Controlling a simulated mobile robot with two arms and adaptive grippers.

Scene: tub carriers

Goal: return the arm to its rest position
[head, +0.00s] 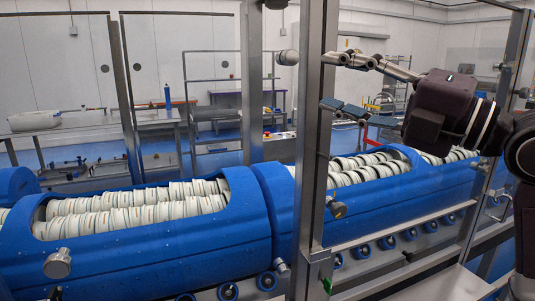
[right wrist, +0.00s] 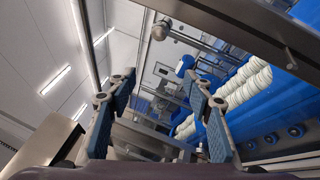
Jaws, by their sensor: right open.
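My right gripper (head: 352,84) is raised at the upper right of the head view, its arm coming in from the right edge. Its two fingers are spread apart, pointing left, with nothing between them. In the right wrist view the open fingers (right wrist: 160,100) frame only distant background. In the head view the gripper appears above the right blue tub carrier (head: 290,222); how far apart they are I cannot tell. My left gripper is not in view.
A steel post (head: 312,130) stands close to the fingertips in the head view. A second blue carrier (head: 150,250), filled with stacked white tubs (head: 130,215), lies left. Steel rails and rollers (head: 337,261) run along the front. A steel frame post (head: 497,110) stands at right.

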